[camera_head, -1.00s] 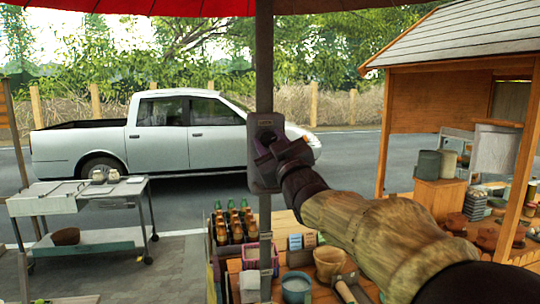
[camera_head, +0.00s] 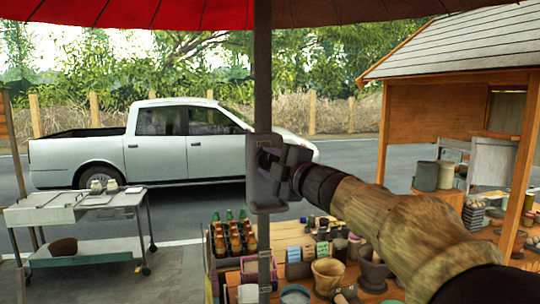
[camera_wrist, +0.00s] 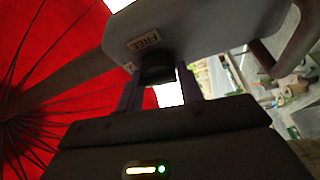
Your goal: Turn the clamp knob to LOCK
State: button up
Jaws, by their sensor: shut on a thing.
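The grey clamp plate (camera_head: 254,190) is on the dark pole (camera_head: 263,80), at the middle of the head view. In the wrist view, the plate's pale underside (camera_wrist: 205,32) fills the top, with a small label reading FREE (camera_wrist: 143,41). The dark round knob (camera_wrist: 157,68) sticks out below that label. My gripper (camera_wrist: 157,85) is shut on the knob, with one finger on each side. In the head view, my gripper (camera_head: 274,163) is against the plate and hides most of the knob. No LOCK label can be read.
A red umbrella canopy (camera_head: 150,12) spreads overhead. Below stands a wooden table with a crate of bottles (camera_head: 234,238), a brown pot (camera_head: 327,272) and other pots. A metal cart (camera_head: 85,210) is at left, a wooden stall (camera_head: 440,110) at right, and a pickup truck (camera_head: 160,145) behind.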

jog(key=shift+r+n+g+h+p, duration=0.15)
jog(key=shift+n+g+h+p, duration=0.2)
jog(key=shift+n+p, duration=0.6)
jog(key=shift+n, duration=0.35)
jog(key=o, duration=1)
jog(key=b+v, duration=0.5)
jog(key=v, duration=1.2)
jog(key=shift+d, duration=0.3)
